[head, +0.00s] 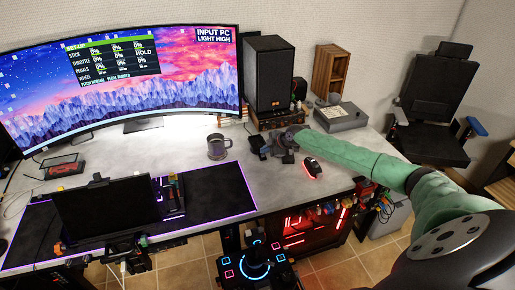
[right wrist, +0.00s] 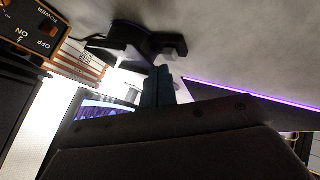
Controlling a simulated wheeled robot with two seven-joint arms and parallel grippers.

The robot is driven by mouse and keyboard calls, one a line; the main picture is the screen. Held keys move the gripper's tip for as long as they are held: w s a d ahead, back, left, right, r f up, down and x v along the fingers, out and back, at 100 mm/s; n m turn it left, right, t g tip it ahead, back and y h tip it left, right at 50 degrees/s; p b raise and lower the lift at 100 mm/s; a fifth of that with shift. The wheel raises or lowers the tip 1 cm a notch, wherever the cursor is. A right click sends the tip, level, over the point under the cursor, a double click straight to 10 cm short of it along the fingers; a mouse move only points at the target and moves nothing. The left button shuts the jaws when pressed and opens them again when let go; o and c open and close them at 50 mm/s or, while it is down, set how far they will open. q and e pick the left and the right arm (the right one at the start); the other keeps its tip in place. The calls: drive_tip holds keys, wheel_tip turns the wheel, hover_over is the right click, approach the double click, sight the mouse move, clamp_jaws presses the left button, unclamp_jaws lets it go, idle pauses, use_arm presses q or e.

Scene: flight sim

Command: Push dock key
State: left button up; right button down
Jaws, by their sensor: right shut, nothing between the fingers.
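My right arm reaches in from the right in the head view. My right gripper (head: 281,146) is over the desk, between the mug and the red-lit mouse. In the right wrist view its dark fingers (right wrist: 160,84) are together with nothing between them. A small black device (head: 258,146) lies on the desk just left of the gripper. A black notched object (right wrist: 140,40) shows beyond the fingertips in the right wrist view, apparently this device. I cannot make out a key labelled dock, nor tell whether the fingers touch the device. My left gripper is out of view.
A grey mug (head: 217,147) stands left of the gripper, and a mouse (head: 312,167) lies to its right. A black speaker (head: 268,75) stands behind on an orange-trimmed box, whose power switch panel (right wrist: 35,30) shows in the wrist view. A curved monitor (head: 120,80) fills the back left.

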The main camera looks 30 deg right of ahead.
drive_tip(key=shift+f+b, duration=0.45)
drive_tip(key=shift+b, duration=0.15)
idle(0.9)
drive_tip(key=shift+r, duration=0.95)
drive_tip(key=shift+r+p, duration=0.95)
drive_tip(key=shift+r, duration=2.05)
